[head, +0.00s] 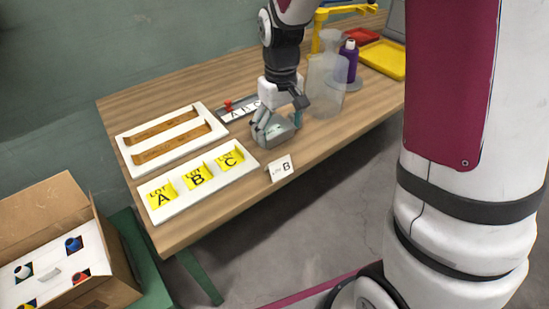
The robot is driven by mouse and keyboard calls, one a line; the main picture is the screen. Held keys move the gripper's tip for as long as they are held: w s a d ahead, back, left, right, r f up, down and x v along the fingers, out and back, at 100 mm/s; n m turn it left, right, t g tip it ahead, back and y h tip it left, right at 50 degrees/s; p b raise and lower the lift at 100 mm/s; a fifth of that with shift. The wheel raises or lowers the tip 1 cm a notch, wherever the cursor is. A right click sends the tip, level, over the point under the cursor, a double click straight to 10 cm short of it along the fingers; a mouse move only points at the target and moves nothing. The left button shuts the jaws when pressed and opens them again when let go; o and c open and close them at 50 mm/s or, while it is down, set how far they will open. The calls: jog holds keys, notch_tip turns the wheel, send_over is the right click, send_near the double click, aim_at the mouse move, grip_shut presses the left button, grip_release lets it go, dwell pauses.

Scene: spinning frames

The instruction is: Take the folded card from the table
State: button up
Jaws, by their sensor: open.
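A small white folded card (281,169) with a black letter B stands like a tent near the table's front edge. My gripper (276,131) points down just behind the card and looks apart from it. Its jaws are open. A grey object (283,132) shows between or just beyond the fingers; I cannot tell whether they touch it. The wooden table (330,130) carries the card.
A white tray with yellow lettered lot cards (197,180) lies left of the card. Behind it is a tray with brown strips (170,137). A clear container (326,80) and purple bottle (348,62) stand right of the arm. A cardboard box (50,220) is at lower left.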

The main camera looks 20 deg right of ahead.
aim_at(279, 165)
notch_tip(279, 165, down, 8)
jog(key=shift+f, duration=0.25)
jog(key=shift+w+f+b, duration=0.2)
jog(key=shift+f+b, duration=0.1)
jog(key=shift+f, duration=2.35)
jog(key=c, duration=0.8)
